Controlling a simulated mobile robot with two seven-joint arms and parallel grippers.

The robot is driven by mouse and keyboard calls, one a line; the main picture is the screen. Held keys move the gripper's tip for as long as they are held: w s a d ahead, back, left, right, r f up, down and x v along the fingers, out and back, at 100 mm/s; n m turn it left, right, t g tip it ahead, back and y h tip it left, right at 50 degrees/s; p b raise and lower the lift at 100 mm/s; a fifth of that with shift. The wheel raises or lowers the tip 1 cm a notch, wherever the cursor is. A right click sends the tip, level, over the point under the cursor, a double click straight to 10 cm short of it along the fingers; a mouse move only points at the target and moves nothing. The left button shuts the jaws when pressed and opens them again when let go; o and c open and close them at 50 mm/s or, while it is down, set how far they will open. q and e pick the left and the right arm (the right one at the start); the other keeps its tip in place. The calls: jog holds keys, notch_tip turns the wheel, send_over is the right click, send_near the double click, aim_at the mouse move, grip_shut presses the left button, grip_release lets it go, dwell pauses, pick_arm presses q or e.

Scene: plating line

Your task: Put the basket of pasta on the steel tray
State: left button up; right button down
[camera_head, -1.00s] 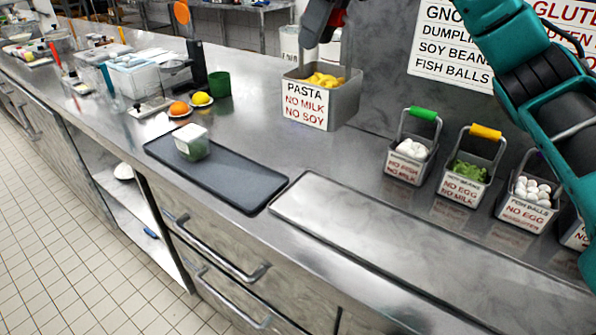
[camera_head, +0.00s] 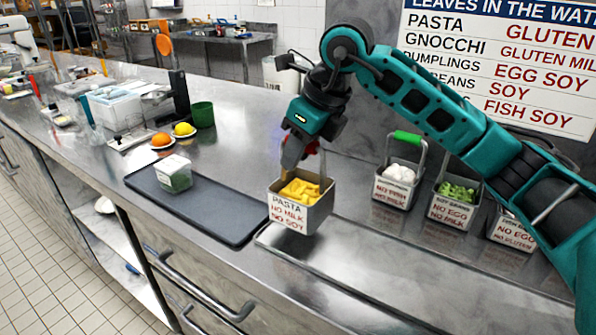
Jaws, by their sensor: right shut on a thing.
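The basket of pasta (camera_head: 288,215) is a grey metal box with yellow pasta and a white label reading "PASTA NO MILK NO SOY". My right gripper (camera_head: 294,160) points down, shut on the basket at its back side; the fingertips and grip point are partly hidden. The basket looks upright, over the left end of the steel tray (camera_head: 370,277) beside the dark tray. I cannot tell whether its base touches anything. The steel tray is a long, bare, flat plate along the counter's front. My left gripper is not in view.
A dark tray (camera_head: 225,217) left of the basket bears a clear box with green contents (camera_head: 175,174). Behind the steel tray stand a green-handled basket (camera_head: 397,185), a basket of greens (camera_head: 454,203) and another basket (camera_head: 510,232), partly behind my right arm.

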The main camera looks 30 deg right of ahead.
aim_at(298, 170)
jog(key=shift+f, duration=2.05)
jog(key=c, duration=0.9)
grip_release()
jog(key=shift+o, duration=0.2)
jog(key=shift+r, duration=0.2)
jog(key=v, duration=1.1)
jog(key=shift+s+r, duration=0.2)
jog(key=shift+r, duration=0.15)
jog(key=shift+d, duration=0.1)
